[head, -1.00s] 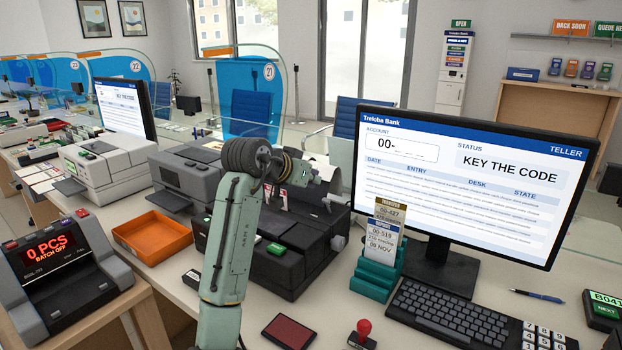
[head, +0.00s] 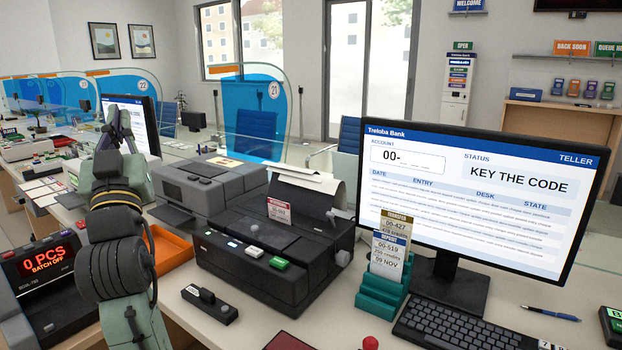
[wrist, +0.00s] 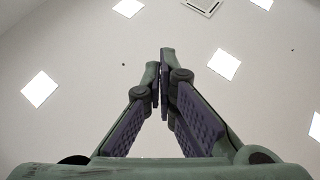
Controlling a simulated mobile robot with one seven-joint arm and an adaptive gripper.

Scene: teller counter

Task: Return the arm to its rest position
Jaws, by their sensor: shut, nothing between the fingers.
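My arm rises at the left of the head view, folded up over the counter's left part. My gripper (head: 117,122) is at its top, pointing up, beside the left monitor and clear of the counter. In the wrist view my gripper (wrist: 164,62) has its two fingertips together against the ceiling, with nothing between them. The arm hides part of the orange tray (head: 168,250) and part of the left printer.
A black printer (head: 270,235) stands mid-counter with a grey printer (head: 205,185) behind it. A large monitor (head: 480,190), a teal card holder (head: 383,285) and a keyboard (head: 465,325) are on the right. A counting machine (head: 45,290) stands at the left, near my arm.

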